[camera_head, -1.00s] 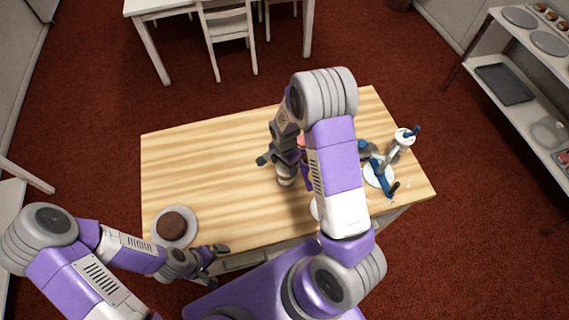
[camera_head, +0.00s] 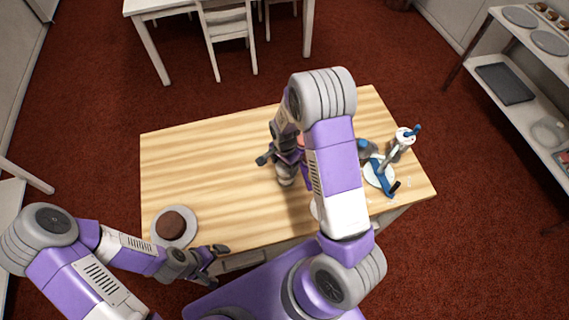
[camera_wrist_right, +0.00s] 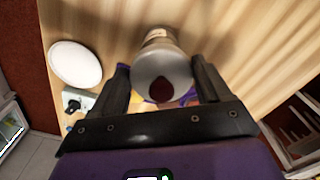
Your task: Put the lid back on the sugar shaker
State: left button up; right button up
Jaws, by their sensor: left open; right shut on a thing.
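My right gripper (camera_wrist_right: 160,63) is shut on a pale grey, rounded thing (camera_wrist_right: 158,66) with a dark red spot on its near end. It looks like part of the sugar shaker, with a beige part beyond it. I cannot tell whether this is the lid alone, or whether lid and body touch. In the head view a small grey-white piece (camera_head: 286,181) shows under my right wrist, at the middle of the table; my arm hides much around it. My left gripper (camera_head: 216,264) is open and empty at the table's front left edge.
A brown cake on a white plate (camera_head: 160,236) is beside my left gripper. A white and blue stand (camera_head: 403,140) and a blue piece (camera_head: 389,187) are at the right end.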

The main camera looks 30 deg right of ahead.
jog(key=shift+f+b, duration=0.65)
jog(key=shift+f, duration=0.1)
dwell(1.2)
jog(key=o, duration=1)
jog(key=shift+r, duration=0.2)
jog(key=shift+r+p, duration=2.75)
jog(key=shift+r, duration=0.5)
jog(key=shift+r, duration=0.1)
grip_shut()
